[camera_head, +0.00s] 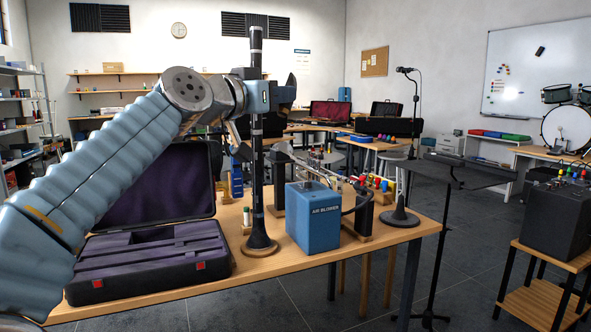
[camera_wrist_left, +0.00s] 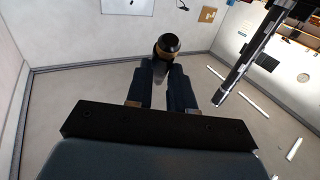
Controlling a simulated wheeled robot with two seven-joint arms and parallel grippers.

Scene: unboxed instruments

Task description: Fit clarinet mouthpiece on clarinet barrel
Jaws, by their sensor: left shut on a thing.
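The black clarinet (camera_head: 257,185) stands upright on the table, its flared bell at the bottom and its barrel (camera_head: 256,42) at the top, above my gripper's height in the picture. The clarinet's dark shaft with silver bands (camera_wrist_left: 250,55) also shows in the left wrist view, right of the fingers and apart from them. My left gripper (camera_head: 286,92) is close by the clarinet's upper part. In the left wrist view the fingers (camera_wrist_left: 164,74) are shut on a dark round-ended piece with a tan ring, likely the mouthpiece (camera_wrist_left: 168,44). The head view does not show it clearly.
An open instrument case (camera_head: 150,262) with purple lining lies at the table's left. A blue air blower box (camera_head: 313,217) stands right of the clarinet. A music stand (camera_head: 460,172) is beyond.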

